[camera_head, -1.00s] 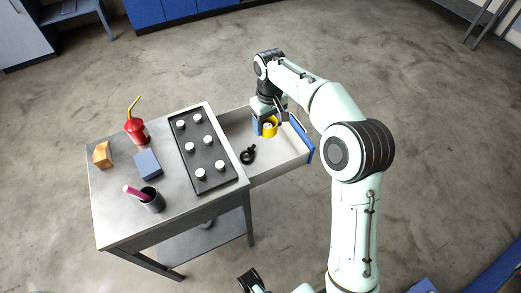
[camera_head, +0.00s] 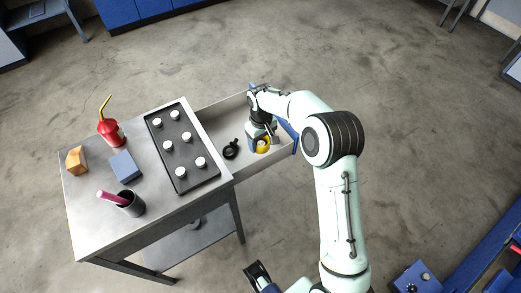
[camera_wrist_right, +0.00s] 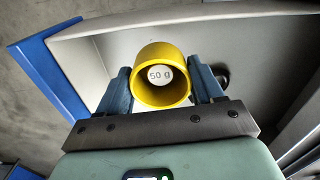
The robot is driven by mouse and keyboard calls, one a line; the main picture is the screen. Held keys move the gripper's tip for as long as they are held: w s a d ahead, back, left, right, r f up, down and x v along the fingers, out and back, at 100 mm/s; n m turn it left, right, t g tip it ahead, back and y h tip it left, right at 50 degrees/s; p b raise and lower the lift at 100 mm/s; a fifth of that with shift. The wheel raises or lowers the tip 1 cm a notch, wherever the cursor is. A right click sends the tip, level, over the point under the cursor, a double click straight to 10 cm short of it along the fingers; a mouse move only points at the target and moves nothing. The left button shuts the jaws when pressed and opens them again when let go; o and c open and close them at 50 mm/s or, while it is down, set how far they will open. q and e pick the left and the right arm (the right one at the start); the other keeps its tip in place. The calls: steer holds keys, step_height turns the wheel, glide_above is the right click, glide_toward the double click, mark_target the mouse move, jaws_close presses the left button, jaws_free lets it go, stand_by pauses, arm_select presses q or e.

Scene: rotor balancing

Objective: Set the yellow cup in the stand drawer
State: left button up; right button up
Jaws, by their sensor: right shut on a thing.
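The yellow cup (camera_head: 264,149) is inside the open stand drawer (camera_head: 215,122), near its blue front. In the right wrist view the cup (camera_wrist_right: 145,62) has a pale "50 g" face inside it. My right gripper (camera_wrist_right: 162,88) is shut on the cup, one blue finger on each side. Its fingers show partly in the head view (camera_head: 262,141). I cannot tell whether the cup touches the drawer floor. A dark part at the bottom edge of the head view may be my left gripper (camera_head: 258,273); its jaws are unclear.
A black ring-shaped item (camera_head: 230,150) lies in the drawer, left of the cup. On the stand top (camera_head: 90,215) are a tray (camera_head: 184,150) with several white knobs, a red oil can (camera_head: 111,133), a blue block (camera_head: 125,166), an orange block (camera_head: 76,160) and a dark pen cup (camera_head: 130,204).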

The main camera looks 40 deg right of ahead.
mark_target(261, 156)
steer(key=shift+f+b, duration=0.3)
steer(key=shift+f, duration=2.2)
steer(key=shift+f, duration=0.2)
steer(key=o, duration=1)
step_height(261, 156, up, 12)
steer(key=shift+r+p, duration=0.25)
steer(key=shift+p, duration=0.6)
